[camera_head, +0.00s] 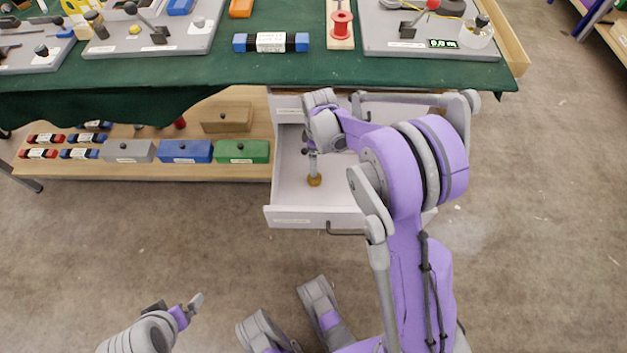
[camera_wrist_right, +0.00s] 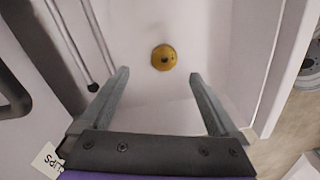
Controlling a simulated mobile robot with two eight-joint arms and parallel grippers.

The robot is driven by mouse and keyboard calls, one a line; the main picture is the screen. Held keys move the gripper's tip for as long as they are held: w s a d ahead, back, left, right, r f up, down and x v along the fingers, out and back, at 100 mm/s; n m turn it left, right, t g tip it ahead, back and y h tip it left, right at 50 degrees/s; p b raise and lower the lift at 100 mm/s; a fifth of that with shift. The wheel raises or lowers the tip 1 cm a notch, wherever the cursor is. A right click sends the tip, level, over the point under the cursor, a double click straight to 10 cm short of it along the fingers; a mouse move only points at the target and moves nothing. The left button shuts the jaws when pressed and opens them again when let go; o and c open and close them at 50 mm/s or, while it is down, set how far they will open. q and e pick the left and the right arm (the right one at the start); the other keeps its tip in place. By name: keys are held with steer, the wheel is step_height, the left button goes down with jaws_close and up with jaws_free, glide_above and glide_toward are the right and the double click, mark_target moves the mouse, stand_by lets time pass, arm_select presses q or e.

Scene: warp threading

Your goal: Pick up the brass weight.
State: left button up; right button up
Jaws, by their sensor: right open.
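In the right wrist view the weight (camera_wrist_right: 164,58) is a round yellow disc with a dark centre. My right gripper (camera_head: 312,158) reaches down into the drawer, just over the weight. In the wrist view its two grey fingers (camera_wrist_right: 158,74) are spread apart with nothing between them, and the weight shows just beyond the tips. My left gripper (camera_head: 176,306) is low at the left, away from the drawer; its jaws do not show clearly.
A lower wooden shelf (camera_head: 120,172) at left carries grey, blue and green boxes. The floor in front is clear.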

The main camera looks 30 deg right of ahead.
steer(key=b, duration=0.1)
glide_above(317, 176)
step_height(317, 176, down, 4)
steer(key=shift+f, duration=0.1)
steer(key=f+b, duration=0.1)
steer(key=f, duration=0.1)
steer(key=a+f, duration=0.1)
steer(key=f, duration=0.1)
steer(key=shift+f+b, duration=0.25)
steer(key=shift+b, duration=0.15)
steer(key=shift+f, duration=0.45)
steer(key=shift+r, duration=0.1)
jaws_close()
